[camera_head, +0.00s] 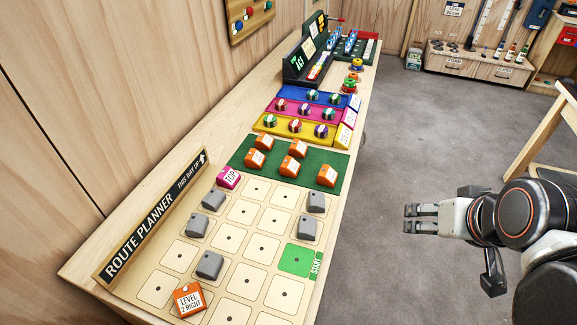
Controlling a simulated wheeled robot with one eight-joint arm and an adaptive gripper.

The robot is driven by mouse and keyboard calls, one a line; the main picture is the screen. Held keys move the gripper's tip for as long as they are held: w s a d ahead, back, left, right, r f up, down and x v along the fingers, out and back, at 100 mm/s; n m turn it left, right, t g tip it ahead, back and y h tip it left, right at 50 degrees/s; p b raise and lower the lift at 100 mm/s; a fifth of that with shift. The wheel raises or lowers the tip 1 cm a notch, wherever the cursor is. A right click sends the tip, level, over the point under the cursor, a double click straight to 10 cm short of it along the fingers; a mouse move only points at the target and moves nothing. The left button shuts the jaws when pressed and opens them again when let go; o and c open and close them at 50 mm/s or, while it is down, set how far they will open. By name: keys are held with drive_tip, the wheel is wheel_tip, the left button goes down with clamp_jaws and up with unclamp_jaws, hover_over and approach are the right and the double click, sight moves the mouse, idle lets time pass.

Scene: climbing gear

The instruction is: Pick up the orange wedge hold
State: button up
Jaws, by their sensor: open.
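Several orange wedge holds, one of them the far left wedge (264,141), stand on a dark green mat (338,159) in the middle of the long bench. The nearest right orange wedge (327,175) sits closest to my gripper, by the bench's right edge. My gripper (411,218) is at the right, beyond the bench edge over the floor, with its fingers pointing left. It is open with nothing between the fingers, and apart from all the wedges.
Grey wedges (209,265), a pink TOP block (228,178) and an orange LEVEL 2 RIGHT block (189,299) stand on the gridded planner board (237,238). A ROUTE PLANNER sign (153,215) rises along the left. Coloured trays with knobs (295,125) lie behind the mat.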

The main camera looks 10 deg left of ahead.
drive_tip(key=w+a+n+g+y+p, duration=0.1)
drive_tip(key=w+a+n+y, duration=0.25)
drive_tip(key=w+a, duration=0.35)
drive_tip(key=w+a+n+g+y+p, duration=0.1)
drive_tip(key=w+a+n+y, duration=0.25)
drive_tip(key=w, duration=0.55)
drive_tip(key=w+a+f+n+g+y, duration=0.1)
drive_tip(key=w+a+f+n, duration=0.1)
drive_tip(key=w+f, duration=0.1)
drive_tip(key=w+a+f+n+g+y+p, duration=0.1)
drive_tip(key=w+a+f+n+y, duration=0.1)
drive_tip(key=w+a+f+n, duration=0.1)
drive_tip(key=w+a+f+n+y, duration=0.2)
drive_tip(key=w+a+f+n, duration=0.1)
drive_tip(key=shift+w+f+g+p, duration=0.4)
drive_tip(key=shift+w+a+f+n+y, duration=0.1)
drive_tip(key=shift+a+f+n+y, duration=0.3)
drive_tip(key=shift+f+n+y, duration=0.15)
drive_tip(key=b, duration=0.2)
approach(288, 162)
drive_tip(key=x, duration=0.4)
drive_tip(key=shift+r, duration=0.2)
drive_tip(key=b+x, duration=0.3)
drive_tip(key=x, duration=0.2)
drive_tip(key=shift+f, duration=0.25)
drive_tip(key=c, duration=1.2)
